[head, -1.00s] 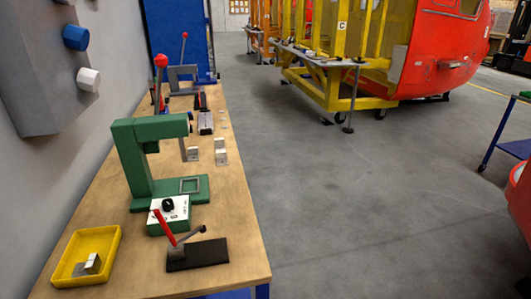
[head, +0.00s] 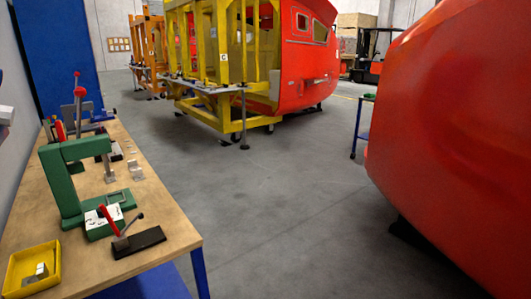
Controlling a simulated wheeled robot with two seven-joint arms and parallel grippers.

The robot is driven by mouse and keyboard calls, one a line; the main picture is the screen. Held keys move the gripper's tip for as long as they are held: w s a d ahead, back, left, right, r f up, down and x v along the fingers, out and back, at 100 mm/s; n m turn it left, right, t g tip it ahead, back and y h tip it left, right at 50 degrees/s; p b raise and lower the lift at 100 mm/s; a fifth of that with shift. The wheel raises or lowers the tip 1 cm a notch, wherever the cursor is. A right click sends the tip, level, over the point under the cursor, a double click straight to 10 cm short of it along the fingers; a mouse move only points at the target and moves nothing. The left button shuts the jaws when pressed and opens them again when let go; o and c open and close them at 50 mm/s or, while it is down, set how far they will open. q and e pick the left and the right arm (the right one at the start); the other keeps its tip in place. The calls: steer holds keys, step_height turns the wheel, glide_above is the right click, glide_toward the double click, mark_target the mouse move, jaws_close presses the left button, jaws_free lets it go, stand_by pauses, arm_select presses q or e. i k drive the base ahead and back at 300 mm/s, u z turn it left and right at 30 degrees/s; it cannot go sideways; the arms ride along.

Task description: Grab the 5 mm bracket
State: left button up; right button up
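Small light-metal brackets (head: 135,171) stand on the wooden workbench (head: 178,222), right of the green press (head: 65,185). Another small metal bracket piece (head: 109,170) is close to the press, partly beside its head. I cannot read any size on them, so I cannot tell which is the 5 mm bracket. A yellow tray (head: 14,272) at the bench's near left holds a grey metal piece (head: 38,274). Neither of my grippers shows in the head view.
A large red nosecone (head: 450,130) fills the right side. A yellow frame (head: 222,60) stands ahead. The grey floor (head: 270,200) between is clear.

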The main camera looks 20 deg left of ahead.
mark_target(132, 164)
steer(key=u, duration=0.25)
steer(key=i, duration=2.05)
steer(key=u, duration=0.8)
steer(key=i, duration=1.95)
steer(key=u, duration=2)
steer(key=i, duration=0.85)
steer(key=u, duration=0.7)
